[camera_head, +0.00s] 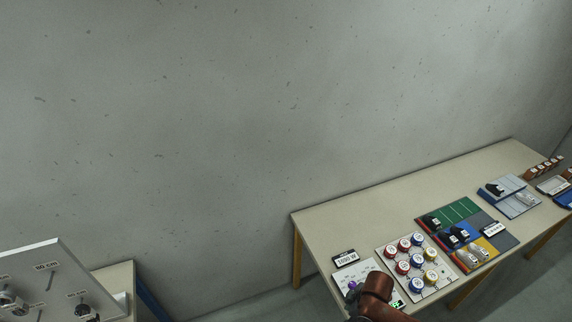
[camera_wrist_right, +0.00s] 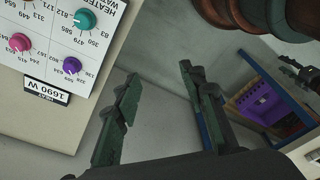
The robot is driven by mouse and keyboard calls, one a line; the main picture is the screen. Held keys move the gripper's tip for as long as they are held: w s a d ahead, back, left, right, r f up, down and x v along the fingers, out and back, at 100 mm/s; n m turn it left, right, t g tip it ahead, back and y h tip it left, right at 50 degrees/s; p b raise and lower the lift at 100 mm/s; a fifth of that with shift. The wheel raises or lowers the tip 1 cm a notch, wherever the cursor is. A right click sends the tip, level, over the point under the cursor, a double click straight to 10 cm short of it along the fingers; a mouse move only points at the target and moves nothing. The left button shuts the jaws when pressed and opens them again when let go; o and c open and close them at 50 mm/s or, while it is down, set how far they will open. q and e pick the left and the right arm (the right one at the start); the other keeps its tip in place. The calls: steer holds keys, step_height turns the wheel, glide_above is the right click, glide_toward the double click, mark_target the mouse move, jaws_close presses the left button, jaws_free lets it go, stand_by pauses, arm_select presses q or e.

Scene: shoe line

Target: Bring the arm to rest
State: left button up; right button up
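My right gripper (camera_wrist_right: 160,95) shows in the right wrist view with its two dark green fingers spread well apart. Nothing is between the fingers; grey floor and wall show there. In the head view a red-brown link of my arm stands at the bottom, in front of the near left part of the long table (camera_head: 325,222); the right gripper's fingers cannot be made out there.
A white panel with coloured knobs (camera_wrist_right: 72,65) and a "1690 W" label (camera_wrist_right: 45,90) lies near the right gripper. The table also holds a board of red, blue and yellow discs (camera_head: 395,282) and coloured mats with shoes (camera_head: 459,209). A grey panel (camera_head: 50,262) stands lower left.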

steer(key=s+d+m+t+h, duration=0.3)
steer(key=s+d+m, duration=1.1)
steer(key=s, duration=0.3)
step_height(320, 180, down, 35)
steer(key=a+g+b, duration=0.1)
steer(key=b, duration=0.7)
arm_select(q)
step_height(320, 180, down, 16)
steer(key=s+b, duration=0.1)
steer(key=b, duration=0.7)
steer(key=shift+s+f, duration=0.15)
steer(key=shift+s, duration=0.25)
arm_select(e)
steer(key=s+f+g, duration=0.1)
steer(key=s+f, duration=0.9)
steer(key=f, duration=0.4)
steer(key=s+f+n+g+y, duration=0.1)
steer(key=s+f, duration=1)
steer(key=f, duration=0.3)
steer(key=shift+s+a+f+n, duration=0.15)
steer(key=shift+s+f+n, duration=0.05)
steer(key=shift+n, duration=0.1)
